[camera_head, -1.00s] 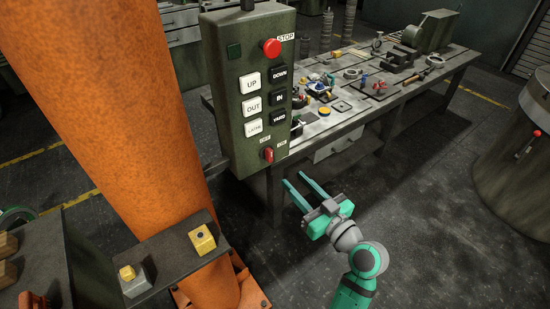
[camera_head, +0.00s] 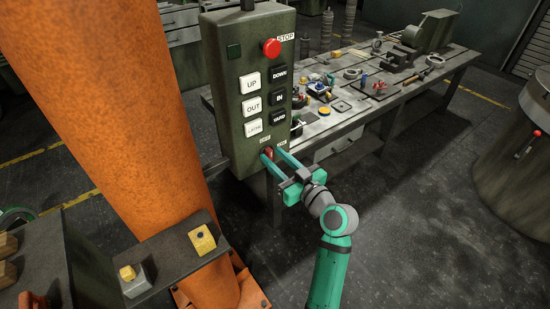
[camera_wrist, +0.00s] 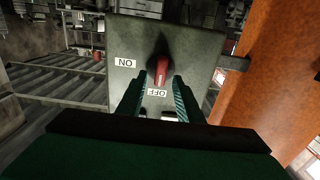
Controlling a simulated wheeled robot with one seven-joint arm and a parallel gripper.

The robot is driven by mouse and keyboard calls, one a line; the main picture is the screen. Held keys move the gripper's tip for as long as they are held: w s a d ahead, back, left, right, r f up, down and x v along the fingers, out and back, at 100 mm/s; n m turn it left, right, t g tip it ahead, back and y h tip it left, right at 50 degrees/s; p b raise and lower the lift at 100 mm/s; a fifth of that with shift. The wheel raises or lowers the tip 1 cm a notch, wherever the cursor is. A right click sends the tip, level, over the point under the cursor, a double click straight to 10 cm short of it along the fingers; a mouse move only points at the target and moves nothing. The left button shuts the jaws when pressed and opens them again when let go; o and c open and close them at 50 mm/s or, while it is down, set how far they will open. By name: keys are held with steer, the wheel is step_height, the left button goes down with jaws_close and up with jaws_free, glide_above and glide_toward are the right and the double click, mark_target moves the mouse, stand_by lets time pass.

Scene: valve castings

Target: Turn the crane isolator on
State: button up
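The crane isolator is a red rotary handle (camera_head: 268,152) low on the grey-green control box (camera_head: 226,120). In the wrist view the red handle (camera_wrist: 162,70) points toward the OFF label (camera_wrist: 157,92). The ON label (camera_wrist: 125,63) is off to the left there. Both labels look upside down in that view. My gripper (camera_head: 273,153) is at the bottom of the box with its two green fingers apart. In the wrist view my gripper (camera_wrist: 161,78) has one finger on each side of the handle. Small gaps show between handle and fingers; contact is not clear.
Above the isolator are a red STOP button (camera_head: 271,48) and several white and black push buttons. An orange column (camera_head: 120,110) stands left of the box. A cluttered workbench (camera_head: 345,122) lies behind right.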

steer(key=shift+w, duration=0.1)
jaws_close()
steer(key=shift+m, duration=0.4)
steer(key=m, duration=0.5)
steer(key=f+m, duration=0.1)
steer(key=m, duration=1.1)
steer(key=shift+w+d+f, duration=0.15)
steer(key=shift+w+d, duration=0.15)
steer(key=shift+d, duration=0.1)
stand_by(0.3)
